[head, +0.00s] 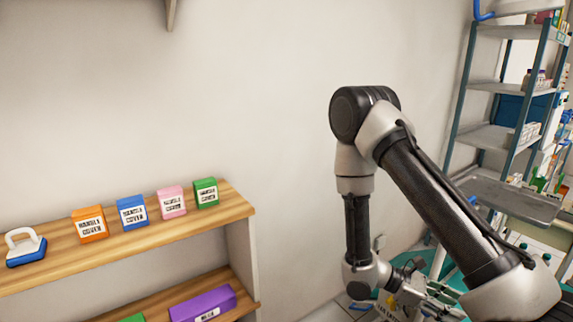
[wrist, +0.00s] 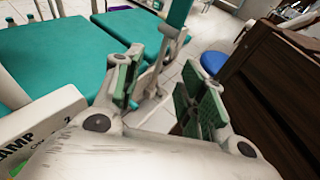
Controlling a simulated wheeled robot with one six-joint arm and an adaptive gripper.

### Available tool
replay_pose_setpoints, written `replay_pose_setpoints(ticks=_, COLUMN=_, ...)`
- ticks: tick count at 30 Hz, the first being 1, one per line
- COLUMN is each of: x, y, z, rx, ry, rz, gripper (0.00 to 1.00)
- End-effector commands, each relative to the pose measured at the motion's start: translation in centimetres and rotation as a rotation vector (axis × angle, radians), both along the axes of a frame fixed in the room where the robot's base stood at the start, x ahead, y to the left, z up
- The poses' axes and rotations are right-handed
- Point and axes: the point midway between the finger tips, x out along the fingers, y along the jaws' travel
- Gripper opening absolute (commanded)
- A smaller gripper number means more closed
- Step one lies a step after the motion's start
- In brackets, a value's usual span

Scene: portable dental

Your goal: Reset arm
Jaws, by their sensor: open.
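My arm shows on the right side of the head view, with its elbow raised and its lower part hanging down. My gripper is low near the bottom of that view, partly hidden by my own arm links. In the wrist view my gripper (wrist: 163,92) is open. Its two fingers with green pads stand apart, with nothing between them but floor and furniture behind.
A wooden shelf (head: 240,209) on the left holds orange (head: 90,224), blue (head: 132,212), pink (head: 171,202) and green (head: 206,193) boxes. A metal rack (head: 510,200) stands right. The wrist view shows a teal dental chair (wrist: 50,60) and a dark brown cabinet (wrist: 275,90).

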Motion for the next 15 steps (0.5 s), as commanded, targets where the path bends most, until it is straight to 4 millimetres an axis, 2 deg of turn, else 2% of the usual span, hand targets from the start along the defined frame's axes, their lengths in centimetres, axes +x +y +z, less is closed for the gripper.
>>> replay_pose_setpoints(ticks=1, x=-0.1, y=0.4, z=2.1, rx=0.04, ry=-0.06, rz=-0.076, gripper=0.41)
replay_pose_setpoints(ticks=3, x=-0.6, y=0.9, z=4.4, rx=0.098, ry=-0.134, rz=-0.178, gripper=0.41)
replay_pose_setpoints(ticks=15, x=-3.2, y=4.8, z=15.7, rx=0.501, ry=-0.609, rz=-0.642, gripper=0.41)
